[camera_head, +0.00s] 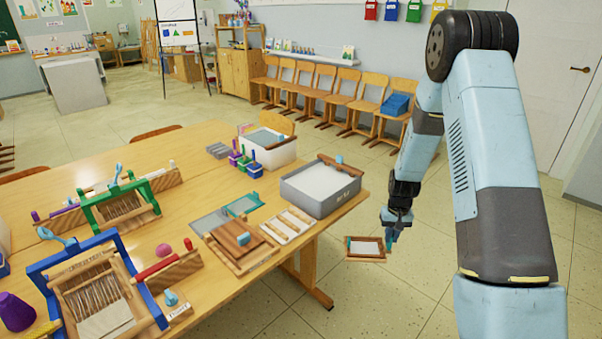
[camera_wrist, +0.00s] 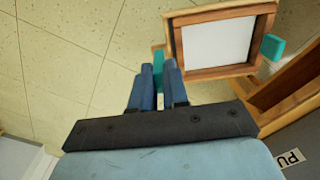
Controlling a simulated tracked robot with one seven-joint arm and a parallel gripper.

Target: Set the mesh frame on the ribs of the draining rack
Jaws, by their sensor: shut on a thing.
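The mesh frame (camera_head: 366,248) is a small wooden frame around a pale sheet or mesh. In the wrist view the frame (camera_wrist: 218,42) has teal tabs on two opposite sides. My gripper (camera_head: 392,234) is shut on one teal tab, with its blue fingers (camera_wrist: 159,76) on either side of it. The frame hangs over the floor, off the table's right edge, and looks about level. What seems to be the draining rack (camera_head: 289,226), wooden with pale ribs, lies near that table edge, left of my gripper. No frame lies on its ribs.
The wooden table (camera_head: 205,190) is crowded. A grey labelled tub (camera_head: 320,188) stands behind the rack. A wooden press-like board (camera_head: 232,248) with a blue knob lies beside the rack on the left. A teal frame (camera_head: 243,205) lies behind. Open floor surrounds my gripper.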

